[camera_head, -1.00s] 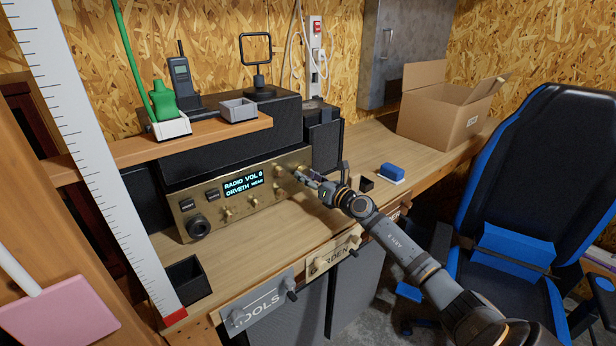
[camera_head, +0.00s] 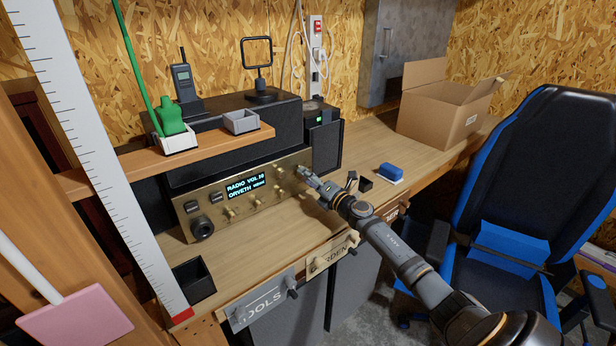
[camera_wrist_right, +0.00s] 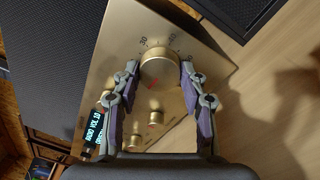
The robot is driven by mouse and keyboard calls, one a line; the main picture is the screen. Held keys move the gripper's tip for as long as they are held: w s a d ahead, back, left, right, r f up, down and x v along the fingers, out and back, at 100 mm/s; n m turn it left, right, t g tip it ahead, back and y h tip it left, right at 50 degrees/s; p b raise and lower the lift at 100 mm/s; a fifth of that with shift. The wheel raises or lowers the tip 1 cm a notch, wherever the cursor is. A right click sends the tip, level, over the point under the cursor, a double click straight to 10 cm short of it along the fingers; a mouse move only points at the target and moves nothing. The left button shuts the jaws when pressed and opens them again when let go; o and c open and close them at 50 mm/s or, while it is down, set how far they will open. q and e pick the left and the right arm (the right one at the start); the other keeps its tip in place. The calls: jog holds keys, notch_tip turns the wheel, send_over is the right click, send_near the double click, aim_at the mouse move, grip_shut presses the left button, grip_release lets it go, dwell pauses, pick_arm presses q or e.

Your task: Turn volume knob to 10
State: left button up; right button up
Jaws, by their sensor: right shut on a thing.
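The radio (camera_head: 262,208) is a brass-fronted unit on the bench below the shelf. Its lit display (camera_head: 247,186) appears to read "RADIO VOL 10". My right gripper (camera_head: 304,173) is at the right end of the radio's front, where it covers part of the panel in the head view. In the right wrist view, a large round brass knob (camera_wrist_right: 160,70) with scale marks around it sits between the fingers of my right gripper (camera_wrist_right: 159,76), which is shut on it. Smaller knobs (camera_wrist_right: 154,117) are below it. My left gripper is not in view.
A black speaker (camera_head: 324,146) stands right of the radio. A blue block (camera_head: 389,171) and an open cardboard box (camera_head: 445,117) are farther right. A small black bin (camera_head: 193,280) sits at the bench's front left. The wood in front of the radio is clear.

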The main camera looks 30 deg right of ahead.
jog(key=shift+m, duration=0.5)
jog(key=o, duration=1.1)
jog(key=shift+o, duration=0.2)
jog(key=shift+r, duration=0.1)
